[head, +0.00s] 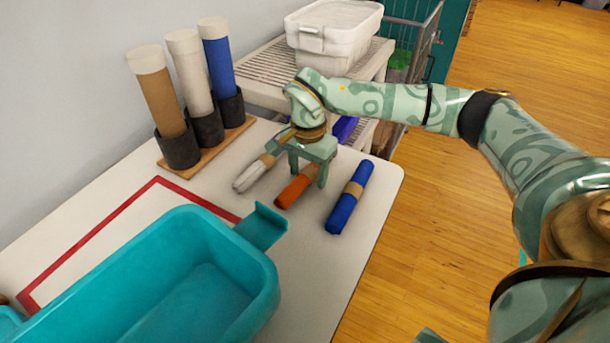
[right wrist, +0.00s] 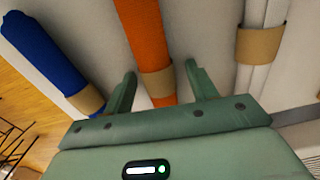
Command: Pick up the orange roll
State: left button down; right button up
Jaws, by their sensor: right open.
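The orange roll (head: 294,189) lies on the white table with a tan band around it. It also shows in the right wrist view (right wrist: 146,40), running between the two fingers. My right gripper (head: 307,180) is open above the roll, with one finger on each side of it; in the right wrist view its fingertips (right wrist: 160,75) straddle the roll near the band (right wrist: 157,83). I cannot tell how far above the table the fingertips are. Part of the roll is hidden under the gripper in the head view. My left gripper is not in view.
A white roll (head: 250,176) lies left of the orange one and a blue roll (head: 349,200) lies right. Upright tubes in dark cups stand on a wooden base (head: 208,150).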

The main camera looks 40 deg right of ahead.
jog(key=shift+s+r, duration=0.1)
jog(key=shift+c, duration=0.9)
jog(key=c, duration=0.9)
